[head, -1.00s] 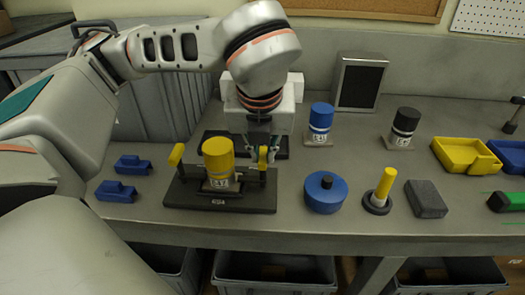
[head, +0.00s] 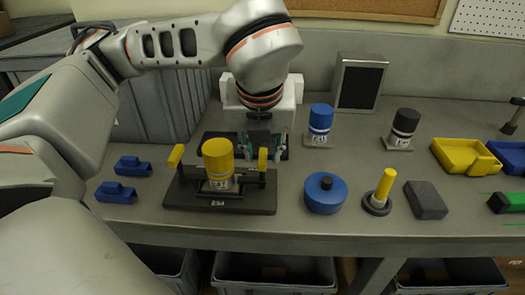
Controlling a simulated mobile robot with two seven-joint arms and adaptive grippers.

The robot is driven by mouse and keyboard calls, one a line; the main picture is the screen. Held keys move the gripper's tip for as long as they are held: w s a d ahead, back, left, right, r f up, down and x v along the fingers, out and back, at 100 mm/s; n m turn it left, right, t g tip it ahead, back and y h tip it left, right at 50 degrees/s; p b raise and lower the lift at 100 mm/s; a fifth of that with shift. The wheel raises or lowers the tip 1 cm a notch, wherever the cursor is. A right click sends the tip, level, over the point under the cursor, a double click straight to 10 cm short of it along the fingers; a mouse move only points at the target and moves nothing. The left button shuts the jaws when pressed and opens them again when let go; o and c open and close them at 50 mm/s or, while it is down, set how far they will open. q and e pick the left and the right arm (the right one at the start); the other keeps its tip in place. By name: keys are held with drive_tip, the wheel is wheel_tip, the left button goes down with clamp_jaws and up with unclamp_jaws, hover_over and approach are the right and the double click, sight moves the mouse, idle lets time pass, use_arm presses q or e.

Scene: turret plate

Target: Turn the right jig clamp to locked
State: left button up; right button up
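The dark jig (head: 222,203) stands on the bench with a yellow-capped turret (head: 217,164) seated in its middle. The right jig clamp (head: 263,160) has an upright yellow handle on the jig's right side. The left jig clamp (head: 175,156) has a yellow handle leaning at the left side. My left gripper (head: 263,153) points down just behind the right clamp, its fingers apart. It looks empty; whether a finger touches the handle I cannot tell. My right gripper is not in view.
Two blue blocks (head: 117,192) lie left of the jig. To the right are a blue round pot (head: 325,194), a yellow post (head: 384,186) and a grey block (head: 426,200). Blue-capped (head: 320,122) and black-capped (head: 403,126) turrets and a dark screen (head: 359,82) stand behind.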

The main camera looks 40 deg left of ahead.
use_arm(q)
drive_tip(key=v, duration=1.1)
drive_tip(key=shift+d+r, duration=0.1)
